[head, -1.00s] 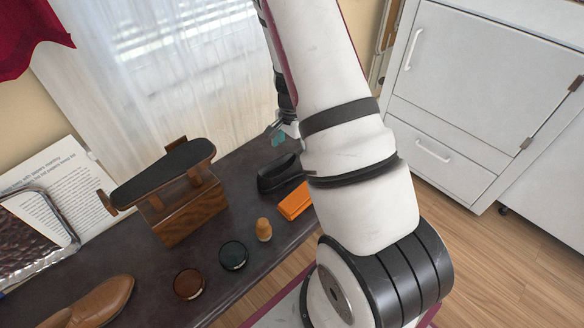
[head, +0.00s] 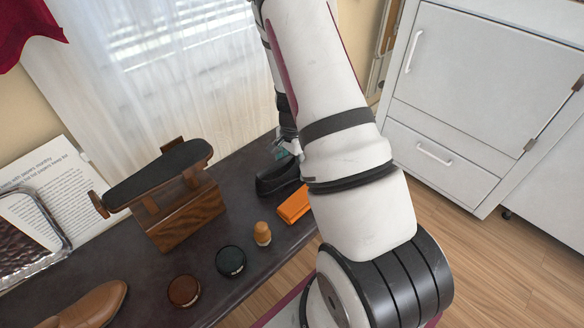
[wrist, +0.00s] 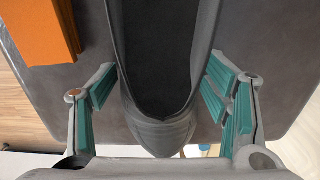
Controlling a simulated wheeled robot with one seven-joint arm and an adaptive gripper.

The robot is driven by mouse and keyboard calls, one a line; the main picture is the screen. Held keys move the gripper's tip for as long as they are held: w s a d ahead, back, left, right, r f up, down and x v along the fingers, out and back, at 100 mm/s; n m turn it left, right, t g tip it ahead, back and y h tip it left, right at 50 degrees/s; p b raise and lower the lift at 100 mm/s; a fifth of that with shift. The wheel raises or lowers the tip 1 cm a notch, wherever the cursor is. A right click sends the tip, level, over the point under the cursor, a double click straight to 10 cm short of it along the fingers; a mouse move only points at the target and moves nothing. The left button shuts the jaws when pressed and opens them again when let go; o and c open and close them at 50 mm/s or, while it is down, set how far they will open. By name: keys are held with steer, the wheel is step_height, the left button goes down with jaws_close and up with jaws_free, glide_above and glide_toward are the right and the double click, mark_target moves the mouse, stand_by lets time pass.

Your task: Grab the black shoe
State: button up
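The black shoe (head: 274,180) lies on the dark table, partly hidden behind my arm in the head view. In the wrist view the black shoe (wrist: 160,132) points its rounded end toward my gripper, its dark opening facing up. My gripper (wrist: 160,85) is open, with one teal-padded finger on each side of that end. The fingers look very close to the shoe's sides; I cannot tell whether they touch. In the head view my gripper (head: 282,154) is at the far end of the shoe, mostly hidden by my arm.
An orange box (head: 293,205) lies close beside the shoe. A wooden shoe-shine box (head: 185,217), a small wooden-handled item (head: 262,234), two round tins (head: 231,261) and a brown shoe (head: 95,306) stand on the table (head: 226,300). White cabinets (head: 470,90) are at the right.

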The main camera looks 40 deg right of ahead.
steer(key=c, duration=0.7)
steer(key=shift+o, duration=0.2)
